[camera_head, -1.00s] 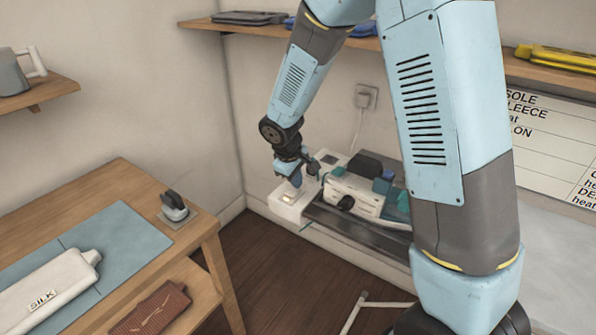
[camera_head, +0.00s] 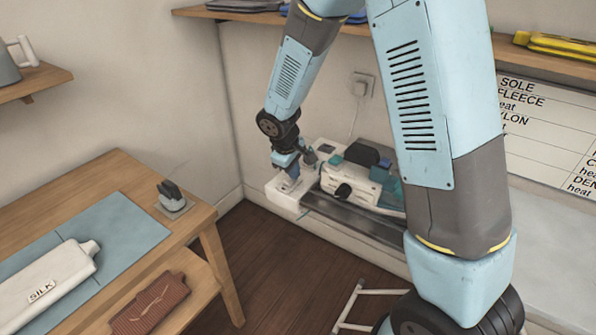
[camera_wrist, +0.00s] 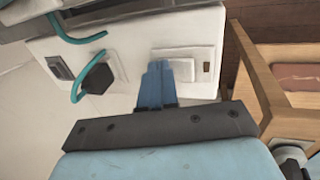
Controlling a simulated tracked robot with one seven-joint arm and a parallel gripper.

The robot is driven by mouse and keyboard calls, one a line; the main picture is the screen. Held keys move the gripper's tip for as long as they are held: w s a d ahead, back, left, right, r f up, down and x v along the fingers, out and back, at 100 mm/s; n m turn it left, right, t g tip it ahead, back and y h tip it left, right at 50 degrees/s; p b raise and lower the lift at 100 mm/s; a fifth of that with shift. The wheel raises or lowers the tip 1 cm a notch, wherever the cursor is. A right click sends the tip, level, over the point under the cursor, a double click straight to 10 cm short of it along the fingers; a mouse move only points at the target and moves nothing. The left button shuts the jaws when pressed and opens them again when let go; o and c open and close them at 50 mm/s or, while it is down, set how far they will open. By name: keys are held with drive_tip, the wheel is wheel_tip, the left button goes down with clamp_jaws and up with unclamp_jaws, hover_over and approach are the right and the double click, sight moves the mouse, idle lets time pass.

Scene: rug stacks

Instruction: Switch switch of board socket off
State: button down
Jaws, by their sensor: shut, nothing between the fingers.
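The white board socket (camera_head: 284,198) sits at the left end of the ironing board by the wall. In the wrist view the board socket (camera_wrist: 132,22) shows a black plug with a teal cord and a pale, raised rectangular switch (camera_wrist: 183,66). A small brown indicator lies right of the switch. My gripper (camera_wrist: 157,68) is shut and empty, its blue fingertips at the switch's left edge and partly over it. I cannot tell whether they touch. In the head view my gripper (camera_head: 288,180) reaches down onto the socket.
A white and teal machine (camera_head: 355,183) stands right of the socket. Wooden shelves (camera_head: 240,15) run above. Dark floor (camera_head: 265,260) lies open between table and board.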

sight(292, 182)
drive_tip(key=shift+s+a+r, duration=0.2)
drive_tip(key=shift+s+a, duration=0.2)
drive_tip(key=shift+s, duration=0.15)
wheel_tip(292, 182, up, 14)
drive_tip(key=shift+s+a, duration=0.15)
idle(0.5)
drive_tip(key=s+d+r+m+y, duration=0.1)
drive_tip(key=s+d+r+m, duration=0.1)
drive_tip(key=s+d+r, duration=0.3)
drive_tip(key=s+d+r+m, duration=0.3)
drive_tip(key=s+d+r, duration=0.15)
drive_tip(key=d, duration=0.35)
drive_tip(key=s+d+r+m+t, duration=0.1)
drive_tip(key=s+d+r+m, duration=0.1)
drive_tip(key=s+d, duration=0.2)
drive_tip(key=s+d+r+m+t+y, duration=0.1)
drive_tip(key=s+d+r+m+t, duration=0.1)
drive_tip(key=s, duration=0.8)
drive_tip(key=shift+d+m, duration=0.7)
drive_tip(key=shift+d, duration=0.2)
